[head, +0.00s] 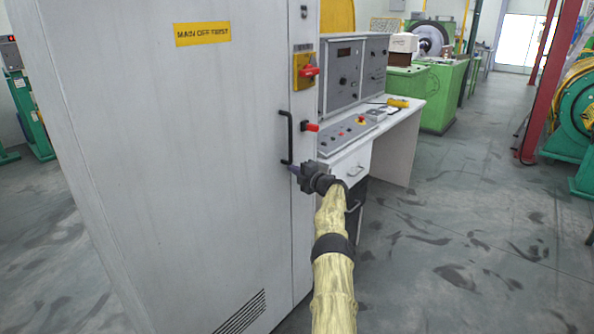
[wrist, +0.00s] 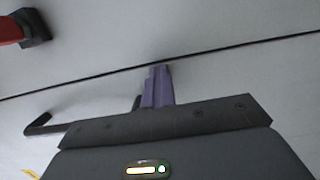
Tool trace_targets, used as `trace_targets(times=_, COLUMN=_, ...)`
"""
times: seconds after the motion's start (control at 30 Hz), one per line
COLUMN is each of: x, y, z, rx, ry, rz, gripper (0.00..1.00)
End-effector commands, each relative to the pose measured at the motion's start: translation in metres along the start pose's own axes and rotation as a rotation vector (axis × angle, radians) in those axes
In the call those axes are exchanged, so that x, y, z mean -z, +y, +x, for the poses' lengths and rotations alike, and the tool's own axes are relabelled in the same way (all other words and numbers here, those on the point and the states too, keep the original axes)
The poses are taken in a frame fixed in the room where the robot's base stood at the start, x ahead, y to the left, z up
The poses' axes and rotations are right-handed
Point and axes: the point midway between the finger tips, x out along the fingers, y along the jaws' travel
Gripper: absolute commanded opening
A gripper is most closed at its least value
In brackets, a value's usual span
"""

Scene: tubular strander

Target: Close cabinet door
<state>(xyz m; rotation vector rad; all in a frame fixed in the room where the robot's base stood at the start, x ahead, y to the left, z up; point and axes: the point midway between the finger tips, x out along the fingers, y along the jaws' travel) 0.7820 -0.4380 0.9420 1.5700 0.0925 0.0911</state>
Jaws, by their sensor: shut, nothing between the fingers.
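The tall light grey cabinet door (head: 180,150) fills the left of the head view and looks about flush with its frame; a small gap cannot be ruled out. A black bar handle (head: 285,135) is near its right edge. My gripper (head: 293,169) is at the lower end of this handle. In the wrist view, my gripper's purple fingers (wrist: 160,72) are shut together and empty, with their tips at the dark door seam (wrist: 220,54). The handle (wrist: 40,124) is to their left, apart from them. Whether the tips touch the door cannot be told.
A red switch (head: 310,127) and a yellow-and-red switch (head: 304,71) stick out right of the handle. A control desk (head: 345,135) with a drawer stands close on the right. Open floor (head: 450,240) lies to the right.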

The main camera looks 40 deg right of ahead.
Motion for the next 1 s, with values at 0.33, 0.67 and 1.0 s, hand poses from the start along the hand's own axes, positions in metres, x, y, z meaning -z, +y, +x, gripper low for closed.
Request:
trace_targets(times=0.33, x=0.010, y=0.018, z=0.006, rx=-0.024, ry=0.008, rz=-0.003, gripper=0.00)
trace_targets(times=0.67, x=0.011, y=0.017, z=-0.010, rx=-0.024, ry=0.010, rz=-0.004, gripper=0.00)
trace_targets(times=1.0, x=0.009, y=0.010, z=-0.039, rx=-0.015, ry=0.008, rz=-0.003, gripper=0.00)
